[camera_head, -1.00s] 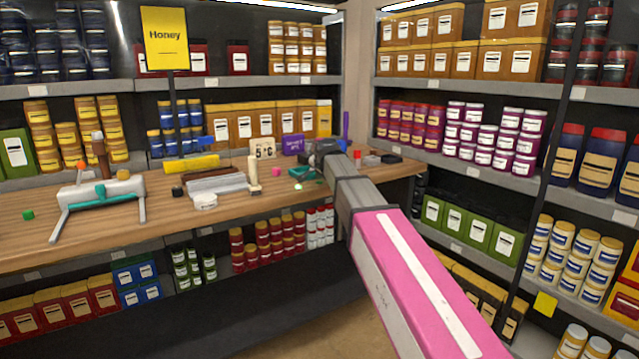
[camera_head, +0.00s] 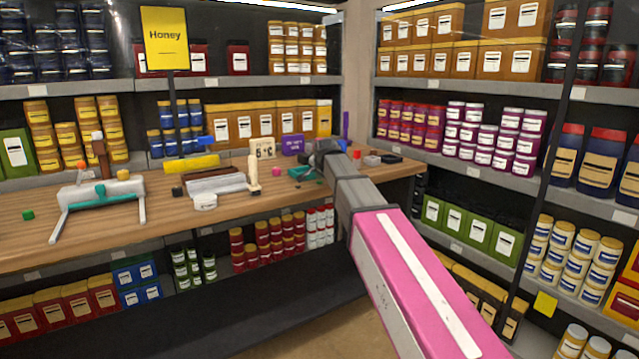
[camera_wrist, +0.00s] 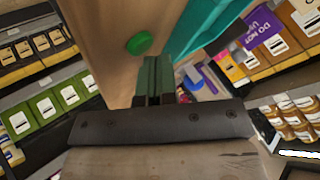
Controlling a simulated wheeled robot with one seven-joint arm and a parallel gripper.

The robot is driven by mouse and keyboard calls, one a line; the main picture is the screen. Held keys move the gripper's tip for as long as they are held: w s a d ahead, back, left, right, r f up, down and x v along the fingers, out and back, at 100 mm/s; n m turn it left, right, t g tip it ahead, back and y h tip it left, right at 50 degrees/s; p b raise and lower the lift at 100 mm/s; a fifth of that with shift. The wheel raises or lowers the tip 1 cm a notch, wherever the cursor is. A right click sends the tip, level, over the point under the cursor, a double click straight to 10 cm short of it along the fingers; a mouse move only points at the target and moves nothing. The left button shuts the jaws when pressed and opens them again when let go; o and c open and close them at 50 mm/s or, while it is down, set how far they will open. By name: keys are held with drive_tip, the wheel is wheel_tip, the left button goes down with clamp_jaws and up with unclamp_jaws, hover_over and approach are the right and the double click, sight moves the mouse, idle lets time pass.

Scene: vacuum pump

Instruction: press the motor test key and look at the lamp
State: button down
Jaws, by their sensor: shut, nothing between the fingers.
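A round green disc (camera_wrist: 139,43) lies on the wooden bench top in the wrist view. I cannot tell whether it is the motor test key or the lamp. My gripper (camera_wrist: 158,63) is shut and empty, with its green-grey fingers pointing at the bench just beside the disc. Contact at the fingertips cannot be made out. A teal part (camera_wrist: 208,32) rises to the right of the fingers. In the head view the teal part (camera_head: 303,173) is small and partly hidden by my gripper. No label marks the key or a lit lamp clearly.
Blue and purple pieces (camera_wrist: 195,78) lie near my fingers. Stocked shelves stand behind and to the right.

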sight(321, 182)
drive_tip(key=shift+r, duration=0.5)
drive_tip(key=shift+r, duration=2.5)
drive_tip(key=shift+s, duration=0.1)
